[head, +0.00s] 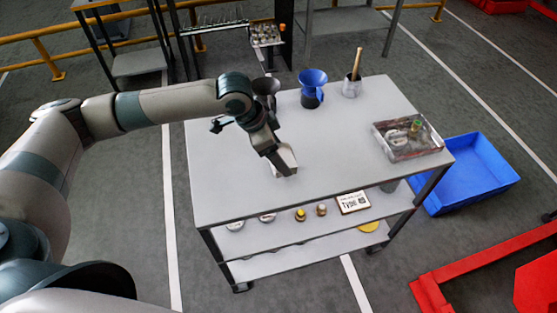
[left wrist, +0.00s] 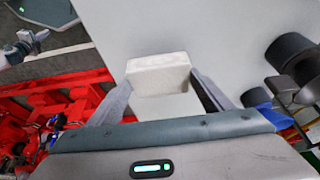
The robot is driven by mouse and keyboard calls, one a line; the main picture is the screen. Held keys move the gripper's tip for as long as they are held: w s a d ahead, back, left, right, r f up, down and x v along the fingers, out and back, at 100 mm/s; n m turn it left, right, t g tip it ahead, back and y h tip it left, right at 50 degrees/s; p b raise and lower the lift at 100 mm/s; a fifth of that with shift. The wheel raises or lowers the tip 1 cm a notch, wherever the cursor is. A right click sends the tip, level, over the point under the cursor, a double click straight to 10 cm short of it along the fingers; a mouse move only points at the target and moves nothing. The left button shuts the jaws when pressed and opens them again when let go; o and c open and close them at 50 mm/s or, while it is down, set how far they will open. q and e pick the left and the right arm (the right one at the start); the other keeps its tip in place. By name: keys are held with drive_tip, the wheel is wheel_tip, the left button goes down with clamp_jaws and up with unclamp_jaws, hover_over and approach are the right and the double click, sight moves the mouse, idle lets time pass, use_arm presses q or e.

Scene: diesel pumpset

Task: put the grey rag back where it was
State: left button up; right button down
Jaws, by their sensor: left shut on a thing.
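My left gripper (head: 283,166) is over the grey table top (head: 225,190) of the cart, left of its middle. It is shut on a pale, block-shaped grey rag (left wrist: 158,74), which shows between the two fingers in the left wrist view. In the head view only a small light piece of the rag shows at the fingertips. The rag is at or just above the table top; I cannot tell whether it touches. My right gripper is not in view.
A clear tray (head: 408,137) of parts sits at the right edge. A blue bin (head: 470,175) is on the floor. The table's front is clear.

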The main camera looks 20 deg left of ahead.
use_arm(q)
drive_tip(key=shift+f+p, duration=0.65)
drive_tip(key=shift+f, duration=1.35)
drive_tip(key=shift+f, duration=0.15)
drive_tip(key=o, duration=1)
drive_tip(key=b+v, duration=0.2)
drive_tip(key=v, duration=1)
